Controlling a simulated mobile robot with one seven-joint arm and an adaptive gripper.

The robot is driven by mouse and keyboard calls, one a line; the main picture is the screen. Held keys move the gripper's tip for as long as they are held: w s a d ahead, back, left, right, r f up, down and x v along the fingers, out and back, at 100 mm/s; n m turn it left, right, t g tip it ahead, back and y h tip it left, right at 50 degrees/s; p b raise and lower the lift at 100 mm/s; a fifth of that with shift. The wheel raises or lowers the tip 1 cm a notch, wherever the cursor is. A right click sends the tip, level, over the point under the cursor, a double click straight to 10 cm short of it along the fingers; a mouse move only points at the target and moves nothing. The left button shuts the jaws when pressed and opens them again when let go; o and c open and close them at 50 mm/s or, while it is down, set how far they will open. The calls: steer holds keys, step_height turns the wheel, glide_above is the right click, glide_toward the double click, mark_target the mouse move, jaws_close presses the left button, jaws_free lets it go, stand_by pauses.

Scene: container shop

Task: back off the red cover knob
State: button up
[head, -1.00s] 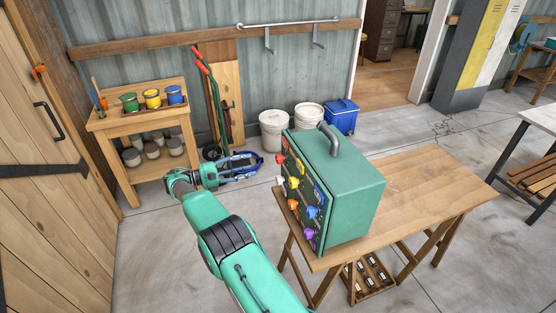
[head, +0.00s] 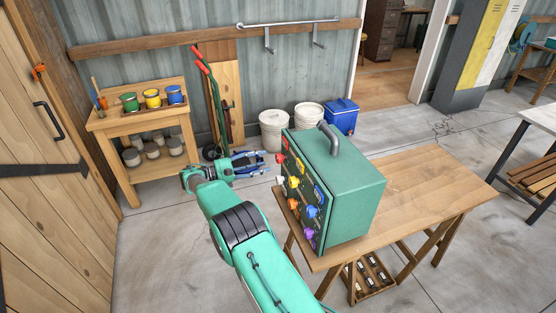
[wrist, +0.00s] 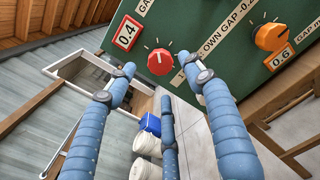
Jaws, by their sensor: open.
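The red cover knob (wrist: 160,62) is round with a white pointer mark and sits on the front of the green box (head: 350,195). In the wrist view a "0.4" label (wrist: 126,33) is beside it. My gripper (wrist: 157,64) is open, with one blue finger on each side of the knob in the picture and a third finger below. The fingertips look close to the panel; I cannot tell whether they touch the knob. In the head view my gripper (head: 262,161) is beside the box's upper front, by the red knobs.
An orange knob (wrist: 271,37) with a "0.6" label is to the right on the panel. Several coloured knobs fill the box front. The box stands on a wooden trestle table (head: 430,190). White buckets (head: 273,130) and a blue cooler (head: 342,118) stand behind.

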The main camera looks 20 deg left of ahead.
mark_target(277, 158)
steer(key=x, duration=0.7)
steer(key=shift+w+d, duration=0.25)
steer(key=c, duration=1.2)
steer(key=shift+n, duration=0.4)
steer(key=n+p, duration=0.1)
steer(key=n, duration=0.7)
steer(key=shift+a+p, duration=0.1)
steer(key=shift+p, duration=0.25)
